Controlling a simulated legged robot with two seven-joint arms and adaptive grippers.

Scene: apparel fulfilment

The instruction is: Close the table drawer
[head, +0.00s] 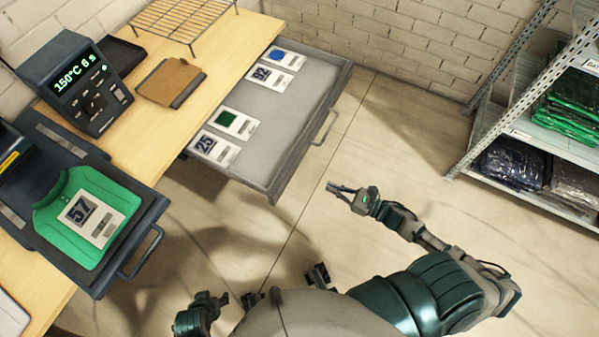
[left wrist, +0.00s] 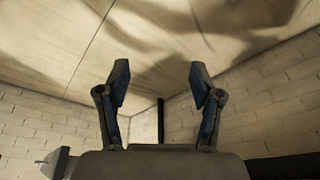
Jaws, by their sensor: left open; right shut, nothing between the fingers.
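The table drawer (head: 268,178) is grey and stands pulled out from the wooden table (head: 165,125) in the head view. Its handle (head: 327,127) is on the front panel, facing right. Several printed cards lie inside. My right gripper (head: 331,187) is shut and empty, in front of the drawer and below the handle in the picture, apart from both. My left gripper (left wrist: 160,83) is open and empty in the left wrist view, with floor and brick wall behind it. The drawer does not show in that view.
A heat press with a digital display (head: 85,85) and a green garment (head: 80,215) on its platen stand on the left. A wire rack (head: 185,18) and a brown pad (head: 170,82) are on the table. Shelving (head: 545,145) with bagged clothes stands right. Floor between is clear.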

